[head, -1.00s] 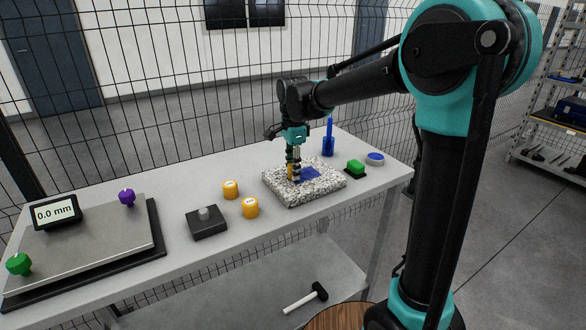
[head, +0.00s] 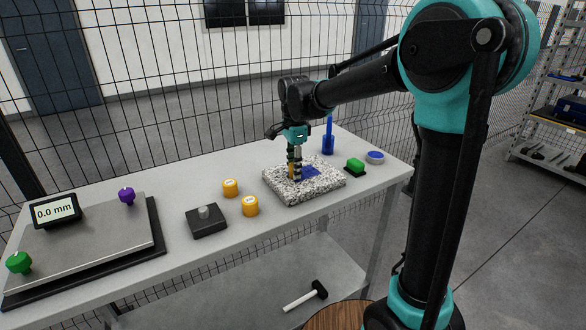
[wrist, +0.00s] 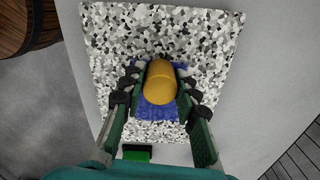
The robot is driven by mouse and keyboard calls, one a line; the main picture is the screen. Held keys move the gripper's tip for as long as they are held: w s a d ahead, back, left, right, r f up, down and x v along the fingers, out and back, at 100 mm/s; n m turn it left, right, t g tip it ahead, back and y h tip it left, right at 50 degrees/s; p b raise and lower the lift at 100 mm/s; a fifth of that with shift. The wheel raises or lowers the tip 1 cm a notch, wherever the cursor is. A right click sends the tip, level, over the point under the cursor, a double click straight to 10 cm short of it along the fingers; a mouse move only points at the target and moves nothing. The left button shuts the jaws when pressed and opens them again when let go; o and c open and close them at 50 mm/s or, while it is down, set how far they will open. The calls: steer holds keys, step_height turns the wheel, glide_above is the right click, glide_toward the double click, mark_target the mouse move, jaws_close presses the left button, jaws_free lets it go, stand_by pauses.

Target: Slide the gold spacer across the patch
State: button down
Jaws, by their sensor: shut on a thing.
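The gold spacer (wrist: 160,82) is held between the two fingers of my gripper (wrist: 160,95) in the wrist view. The blue patch (wrist: 160,117) lies on the speckled stone slab (wrist: 115,45), with the spacer over part of it. In the head view my gripper (head: 295,172) points down at the slab (head: 325,183), and the blue patch (head: 311,172) shows just right of the fingers. The fingers hide most of the spacer there. I cannot tell whether its underside touches the patch.
A display (head: 56,210) reads 0.0 mm.

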mark_target(314, 169)
steer(key=shift+w+d, duration=0.15)
steer(key=shift+d, duration=0.05)
steer(key=shift+w+d, duration=0.2)
steer(key=shift+d, duration=0.1)
steer(key=shift+w+d, duration=0.3)
steer(key=shift+d, duration=0.15)
stand_by(0.5)
steer(key=shift+w+d, duration=0.2)
steer(key=shift+d, duration=0.1)
steer(key=shift+w+d, duration=0.25)
steer(key=shift+d, duration=0.1)
stand_by(0.3)
steer(key=shift+w+d, duration=0.15)
steer(key=shift+d, duration=0.15)
steer(key=shift+w+d, duration=0.45)
steer(key=shift+d, duration=0.15)
steer(key=shift+w+d, duration=0.4)
steer(key=shift+d, duration=0.2)
stand_by(0.4)
